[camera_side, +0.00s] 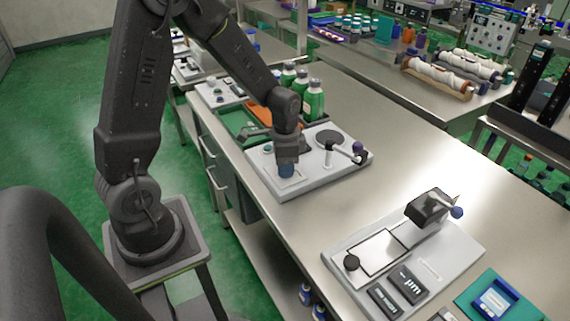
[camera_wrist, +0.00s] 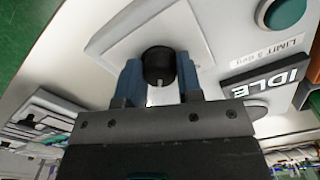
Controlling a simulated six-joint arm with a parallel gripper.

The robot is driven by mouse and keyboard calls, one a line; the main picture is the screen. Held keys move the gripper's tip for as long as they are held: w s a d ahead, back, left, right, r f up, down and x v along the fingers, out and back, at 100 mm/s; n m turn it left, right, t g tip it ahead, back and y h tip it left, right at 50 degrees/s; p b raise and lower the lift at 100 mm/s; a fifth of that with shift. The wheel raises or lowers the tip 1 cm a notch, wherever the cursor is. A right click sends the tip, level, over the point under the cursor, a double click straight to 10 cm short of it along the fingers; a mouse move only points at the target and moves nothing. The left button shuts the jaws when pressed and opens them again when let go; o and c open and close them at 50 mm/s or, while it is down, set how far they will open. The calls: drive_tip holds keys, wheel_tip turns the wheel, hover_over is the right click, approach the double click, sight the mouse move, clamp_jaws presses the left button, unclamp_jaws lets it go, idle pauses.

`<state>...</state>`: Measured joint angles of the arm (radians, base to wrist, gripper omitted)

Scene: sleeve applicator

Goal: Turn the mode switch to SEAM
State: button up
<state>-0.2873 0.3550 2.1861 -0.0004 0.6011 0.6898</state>
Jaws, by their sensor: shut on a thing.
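My gripper (camera_wrist: 160,92) is shut on the mode switch (camera_wrist: 159,62), a round black knob, with one blue finger on each side of it in the wrist view. A small pale mark shows on the knob. The knob stands on a light plate (camera_wrist: 185,35) on the applicator's panel. In the side view my gripper (camera_side: 286,172) points down at the near left part of the white applicator base (camera_side: 318,182) and hides the knob. No SEAM lettering is readable in either view. A dark display (camera_wrist: 270,78) reads IDLE.
A teal button (camera_wrist: 285,12) sits beside a "LIMIT" label. A round grey plate (camera_side: 329,137) and a small lever arm (camera_side: 345,150) stand right of my gripper. Green bottles (camera_side: 313,100) stand behind. Another device (camera_side: 400,262) is at front right, with bare bench between.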

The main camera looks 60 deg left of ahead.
drive_tip(key=o, duration=0.9)
wheel_tip(320, 180, up, 14)
drive_tip(key=shift+f, duration=0.1)
drive_tip(key=s+d+r+n+t, duration=0.1)
drive_tip(key=s+d+r+t, duration=0.1)
drive_tip(key=s+d, duration=0.1)
drive_tip(key=s+d+r+n+t, duration=0.1)
drive_tip(key=s+d+r+n, duration=0.1)
drive_tip(key=s, duration=0.4)
drive_tip(key=s+d+r+n+t, duration=0.1)
drive_tip(key=s+d+r+t, duration=0.1)
drive_tip(key=s+d, duration=0.3)
drive_tip(key=shift+r+n+t, duration=0.2)
drive_tip(key=shift+n+t, duration=0.1)
